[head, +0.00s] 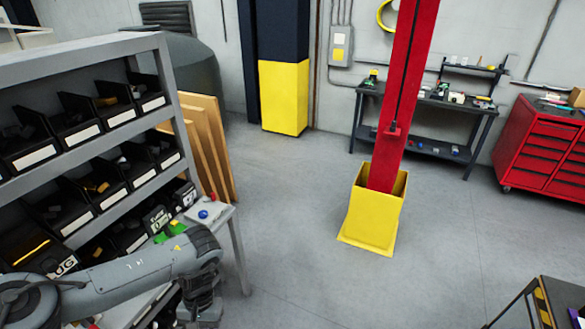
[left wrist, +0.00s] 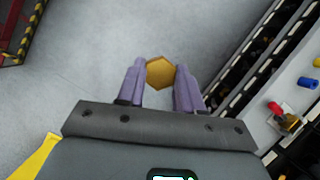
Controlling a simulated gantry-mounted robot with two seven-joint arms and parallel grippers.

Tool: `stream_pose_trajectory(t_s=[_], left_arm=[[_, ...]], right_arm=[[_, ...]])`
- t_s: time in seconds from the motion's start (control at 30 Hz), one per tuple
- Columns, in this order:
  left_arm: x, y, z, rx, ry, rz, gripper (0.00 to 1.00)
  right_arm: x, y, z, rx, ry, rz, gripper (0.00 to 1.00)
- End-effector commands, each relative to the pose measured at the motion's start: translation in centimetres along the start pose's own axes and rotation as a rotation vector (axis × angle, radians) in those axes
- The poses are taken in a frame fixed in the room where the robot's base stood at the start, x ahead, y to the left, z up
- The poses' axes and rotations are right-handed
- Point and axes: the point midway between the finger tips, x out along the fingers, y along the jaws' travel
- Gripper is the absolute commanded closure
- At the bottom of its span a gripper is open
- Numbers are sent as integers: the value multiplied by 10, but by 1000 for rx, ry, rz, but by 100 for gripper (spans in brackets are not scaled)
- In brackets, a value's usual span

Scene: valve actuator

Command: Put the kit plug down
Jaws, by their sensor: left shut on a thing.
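The kit plug (left wrist: 160,74), a gold-coloured hexagonal piece, sits between the purple fingertips of my left gripper (left wrist: 158,68) in the left wrist view. The gripper is shut on it, with one finger on each side. Grey floor shows behind the plug, so it is held in the air. In the head view my left arm comes in at the lower left beside the shelf's bench, and the plug cannot be made out there. My right gripper is in neither view.
A grey shelf rack (head: 104,48) with black bins fills the left. Its bench holds a blue piece (head: 203,214) and a green piece; small red, blue (left wrist: 308,82) and yellow pieces show in the wrist view. A red post in a yellow base (head: 370,226) stands mid-floor. Open floor lies between.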

Motion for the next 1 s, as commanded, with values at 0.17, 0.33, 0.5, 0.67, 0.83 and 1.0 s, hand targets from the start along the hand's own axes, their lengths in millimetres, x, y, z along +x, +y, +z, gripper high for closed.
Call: stream_pose_trajectory(t_s=[0.17, 0.33, 0.5, 0.67, 0.83, 1.0], left_arm=[[-41, 1, 35, 3, -1, 1, 100], [-60, 2, 53, 4, -3, -1, 100], [-70, 4, 61, 4, -1, -1, 100], [-72, 4, 63, 18, -1, -8, 100], [-73, 4, 62, 137, 1, -60, 100], [-73, 2, 59, 422, 0, -180, 100]], right_arm=[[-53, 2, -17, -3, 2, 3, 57], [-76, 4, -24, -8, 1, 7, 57], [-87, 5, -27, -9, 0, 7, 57], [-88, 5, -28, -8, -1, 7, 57], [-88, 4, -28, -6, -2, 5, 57], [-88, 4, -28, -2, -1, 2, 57]])
